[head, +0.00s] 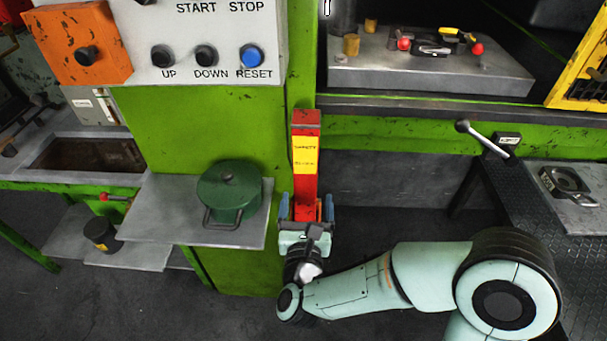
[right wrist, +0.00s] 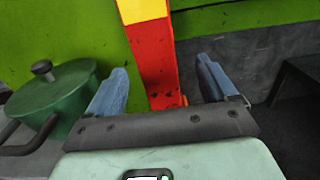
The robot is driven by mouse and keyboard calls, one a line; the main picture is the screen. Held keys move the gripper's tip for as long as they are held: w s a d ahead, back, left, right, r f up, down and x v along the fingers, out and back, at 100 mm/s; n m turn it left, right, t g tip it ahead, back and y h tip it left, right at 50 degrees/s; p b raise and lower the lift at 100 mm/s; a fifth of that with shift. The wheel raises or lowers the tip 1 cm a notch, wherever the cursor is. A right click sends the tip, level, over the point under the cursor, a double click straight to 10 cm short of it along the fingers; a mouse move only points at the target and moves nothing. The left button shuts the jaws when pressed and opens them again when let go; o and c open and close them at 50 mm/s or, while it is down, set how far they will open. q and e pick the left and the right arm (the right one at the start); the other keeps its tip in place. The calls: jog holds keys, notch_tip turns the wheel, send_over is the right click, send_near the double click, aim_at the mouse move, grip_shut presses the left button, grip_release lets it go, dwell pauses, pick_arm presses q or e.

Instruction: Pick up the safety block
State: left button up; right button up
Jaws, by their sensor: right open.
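The safety block (head: 306,185) is a tall red bar with a yellow label, upright against the green press frame in the head view. In the right wrist view the safety block (right wrist: 157,62) rises between my finger tips. My right gripper (head: 307,207) is at its lower part, with one blue finger on each side. The fingers are open, and gaps show on both sides in the right wrist view (right wrist: 164,88). The block's lower end is hidden behind the gripper. My left gripper is not in view.
A green lidded pot (head: 229,192) stands on a grey shelf (head: 165,222) just left of my right gripper. A control panel (head: 205,40) with buttons is above. A lever (head: 483,138) sticks out at the right. The press bed (head: 430,78) is at the back.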

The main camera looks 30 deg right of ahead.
jog(key=x, duration=0.3)
jog(key=p+x, duration=0.1)
jog(key=x, duration=0.4)
jog(key=shift+w+f+p, duration=0.25)
jog(key=shift+w+p, duration=0.05)
jog(key=shift+w, duration=0.2)
grip_shut()
jog(key=shift+a+r, duration=0.1)
jog(key=shift+r, duration=0.05)
